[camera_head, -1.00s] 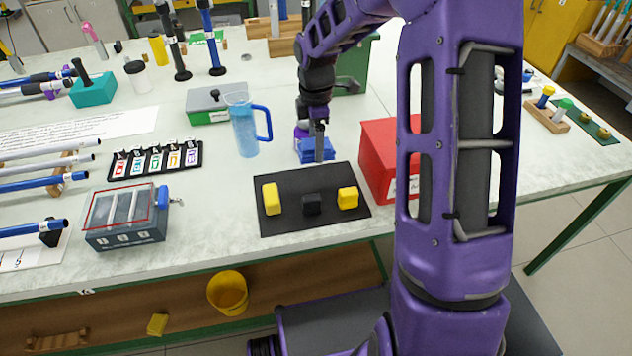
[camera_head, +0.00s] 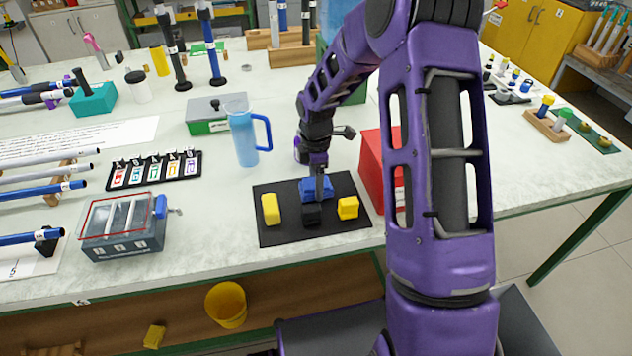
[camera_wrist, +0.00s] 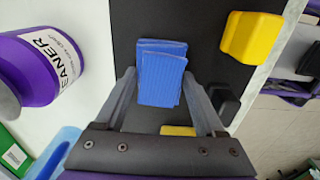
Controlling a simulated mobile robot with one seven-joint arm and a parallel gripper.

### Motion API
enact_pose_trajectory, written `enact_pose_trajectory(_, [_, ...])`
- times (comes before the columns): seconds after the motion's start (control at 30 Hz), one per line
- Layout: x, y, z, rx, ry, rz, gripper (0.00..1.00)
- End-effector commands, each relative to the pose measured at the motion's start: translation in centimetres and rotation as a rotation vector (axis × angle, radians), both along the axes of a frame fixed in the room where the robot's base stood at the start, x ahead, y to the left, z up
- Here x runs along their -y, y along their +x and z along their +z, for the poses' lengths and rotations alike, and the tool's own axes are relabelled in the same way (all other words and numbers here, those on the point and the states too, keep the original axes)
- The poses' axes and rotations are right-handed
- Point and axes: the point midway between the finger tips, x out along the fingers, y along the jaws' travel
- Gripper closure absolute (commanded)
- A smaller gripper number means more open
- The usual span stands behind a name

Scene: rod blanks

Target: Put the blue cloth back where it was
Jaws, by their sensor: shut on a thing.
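The blue cloth (camera_head: 309,190) is a small folded pad. It shows in the wrist view (camera_wrist: 161,88) between the two fingers of my gripper (camera_wrist: 158,74). In the head view my gripper (camera_head: 318,172) points down and is shut on the cloth. The cloth is over the back part of the black mat (camera_head: 288,234), behind a black block (camera_head: 312,214). I cannot tell whether it touches the mat. A yellow block (camera_head: 271,208) is on the mat at left and another yellow block (camera_head: 348,207) at right.
A red box (camera_head: 371,165) stands right of the mat. A blue jug (camera_head: 243,140) stands behind and left. A purple cleaner bottle (camera_wrist: 38,70) is close beside my gripper in the wrist view. A grey case (camera_head: 125,240) is further left. Bare table lies left of the mat.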

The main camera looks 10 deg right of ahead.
Motion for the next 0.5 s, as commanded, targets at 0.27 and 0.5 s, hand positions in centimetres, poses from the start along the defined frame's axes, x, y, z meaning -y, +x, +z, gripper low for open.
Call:
enact_pose_trajectory(0.27, [-0.01, 0.0, -0.29, 0.0, 0.0, 0.0, 0.0])
enact_pose_trajectory(0.5, [-0.01, 0.0, -0.15, 0.0, 0.0, 0.0, 0.0])
